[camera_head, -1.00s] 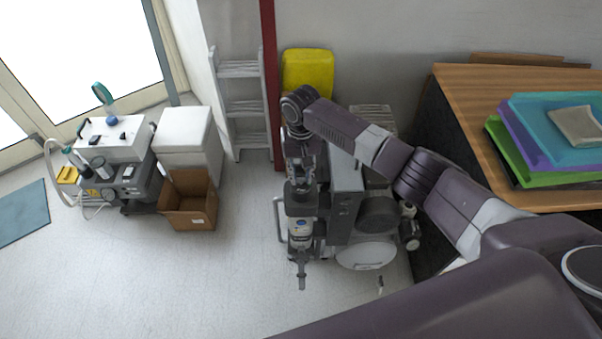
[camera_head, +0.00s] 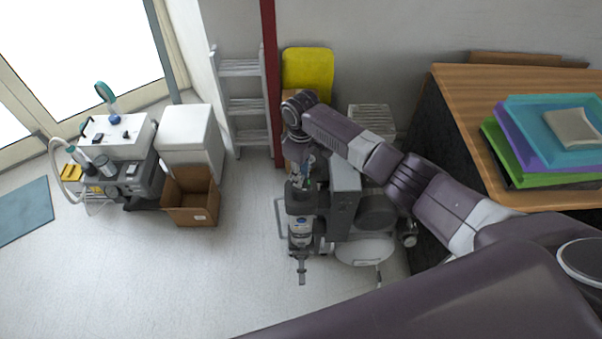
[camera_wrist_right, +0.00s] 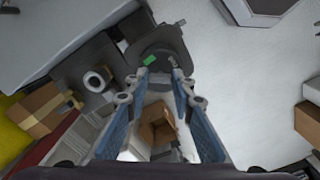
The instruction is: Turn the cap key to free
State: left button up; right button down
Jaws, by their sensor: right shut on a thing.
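The dental compressor unit (camera_head: 345,205) stands on the floor under my right arm. At its left front is a dark upright housing (camera_head: 300,203) with a pale labelled canister (camera_head: 301,232) below. My right gripper (camera_head: 302,182) points down onto the top of this housing. In the right wrist view, the fingertips of my right gripper (camera_wrist_right: 160,74) reach the edge of a dark round cap (camera_wrist_right: 155,40) with a small green mark (camera_wrist_right: 150,60). They are closed on a small part there, seemingly the cap key, mostly hidden by the fingertips. My left gripper is not in view.
A wooden desk (camera_head: 455,85) with stacked coloured trays stands at the right. A ladder (camera_head: 245,105), red post (camera_head: 271,60) and yellow container (camera_head: 307,70) are behind. An open cardboard box (camera_head: 190,212) and a white cabinet (camera_head: 187,140) stand left. The floor in front is clear.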

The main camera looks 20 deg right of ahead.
jog(key=shift+n, duration=0.3)
dwell(1.0)
jog(key=c, duration=1.6)
grip_release()
jog(key=shift+r, duration=0.15)
notch_tip(320, 180, up, 12)
jog(key=shift+f, duration=0.1)
